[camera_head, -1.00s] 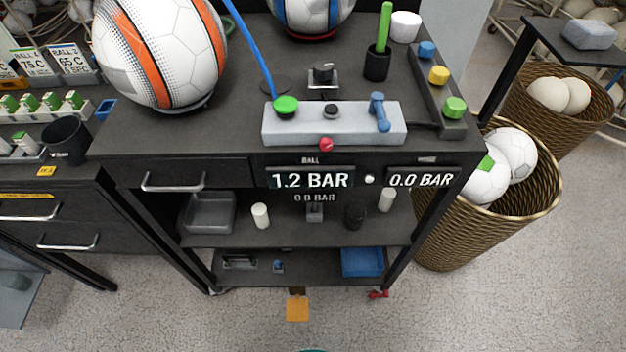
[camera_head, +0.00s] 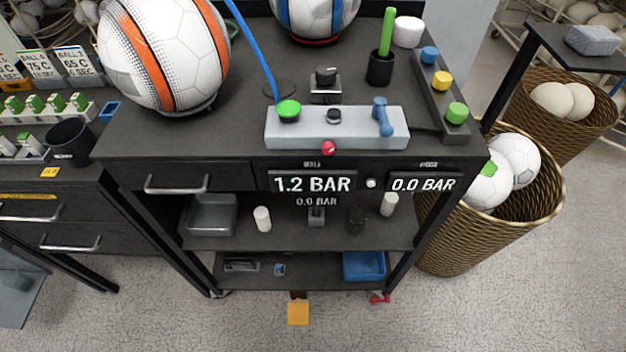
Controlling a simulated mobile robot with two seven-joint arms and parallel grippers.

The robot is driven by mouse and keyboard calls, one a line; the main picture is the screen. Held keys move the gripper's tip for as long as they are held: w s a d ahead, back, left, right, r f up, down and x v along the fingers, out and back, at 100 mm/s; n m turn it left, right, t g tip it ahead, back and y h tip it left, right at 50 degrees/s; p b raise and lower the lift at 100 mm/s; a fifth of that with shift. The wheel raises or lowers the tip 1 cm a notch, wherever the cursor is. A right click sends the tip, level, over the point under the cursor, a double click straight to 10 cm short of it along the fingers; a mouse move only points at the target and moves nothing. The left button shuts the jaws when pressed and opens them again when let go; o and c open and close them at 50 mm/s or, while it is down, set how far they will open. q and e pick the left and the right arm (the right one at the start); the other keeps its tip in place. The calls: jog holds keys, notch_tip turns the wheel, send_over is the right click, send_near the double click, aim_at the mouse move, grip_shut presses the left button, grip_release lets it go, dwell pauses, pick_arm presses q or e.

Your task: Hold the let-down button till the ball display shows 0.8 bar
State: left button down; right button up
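The ball display (camera_head: 313,184) on the cart's front reads 1.2 BAR, with a smaller 0.0 BAR below it. A second display (camera_head: 423,184) to its right reads 0.0 BAR. A light grey control block (camera_head: 355,131) on the cart top carries a green cap (camera_head: 288,109) by the blue hose, a black button (camera_head: 334,115) and a blue lever (camera_head: 382,118). A red button (camera_head: 328,148) sits at the block's front edge. No readable label shows which one is the let-down button. Neither gripper is in view.
An orange-and-white ball (camera_head: 165,55) sits on the cart top at left, a blue-and-white ball (camera_head: 316,14) at the back. A black cup (camera_head: 380,68) and a rack with coloured knobs (camera_head: 441,92) stand at right. Wicker baskets (camera_head: 490,235) stand right of the cart.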

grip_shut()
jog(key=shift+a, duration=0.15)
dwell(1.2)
